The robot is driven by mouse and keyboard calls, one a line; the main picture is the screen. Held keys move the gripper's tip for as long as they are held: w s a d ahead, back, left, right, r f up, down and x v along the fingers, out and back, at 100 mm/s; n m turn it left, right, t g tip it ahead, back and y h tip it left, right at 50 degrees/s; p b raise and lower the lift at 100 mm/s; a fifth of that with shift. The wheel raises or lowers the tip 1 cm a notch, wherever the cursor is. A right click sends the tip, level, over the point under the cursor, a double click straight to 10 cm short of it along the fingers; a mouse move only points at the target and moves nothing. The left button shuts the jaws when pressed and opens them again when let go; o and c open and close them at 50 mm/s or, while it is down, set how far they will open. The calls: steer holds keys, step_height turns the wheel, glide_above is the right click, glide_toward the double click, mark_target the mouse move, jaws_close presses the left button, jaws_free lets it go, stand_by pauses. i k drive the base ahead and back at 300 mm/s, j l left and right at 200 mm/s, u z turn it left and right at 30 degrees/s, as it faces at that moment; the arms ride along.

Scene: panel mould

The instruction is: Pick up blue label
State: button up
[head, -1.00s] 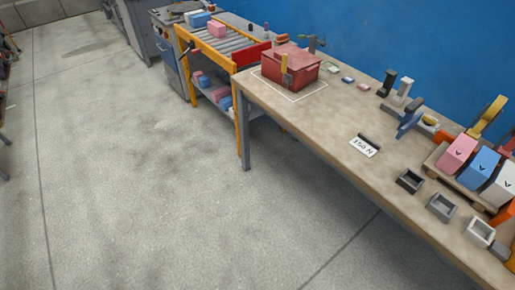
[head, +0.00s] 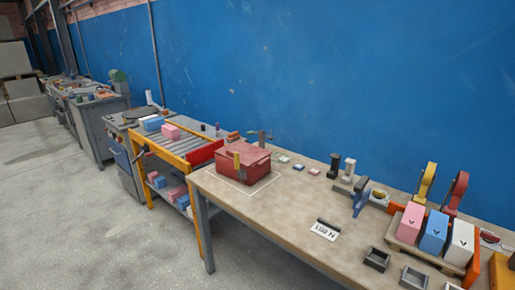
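Three small flat pieces lie in a row on the workbench, behind and right of the red box. The middle one looks bluish and may be the blue label (head: 298,167); it is too small to read. A pale piece (head: 283,159) lies to its left and a reddish piece (head: 314,172) to its right. My gripper is not in the head view.
The workbench (head: 262,215) bears the red box (head: 240,166), dark and light upright stands (head: 334,166), a "150 N" card (head: 325,230), open trays (head: 377,259), and pink, blue and white blocks (head: 434,232). An orange-framed roller table (head: 172,148) adjoins it. Floor at lower left is clear.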

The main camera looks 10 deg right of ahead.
mark_target(298, 166)
steer(key=i+j+z, duration=0.1)
steer(key=z, duration=0.35)
steer(key=i+j+z, duration=0.15)
steer(key=j, duration=0.15)
steer(key=i+j+z, duration=0.35)
steer(key=j, duration=0.3)
steer(key=j+z, duration=0.15)
steer(key=j, duration=0.2)
steer(key=i, duration=0.05)
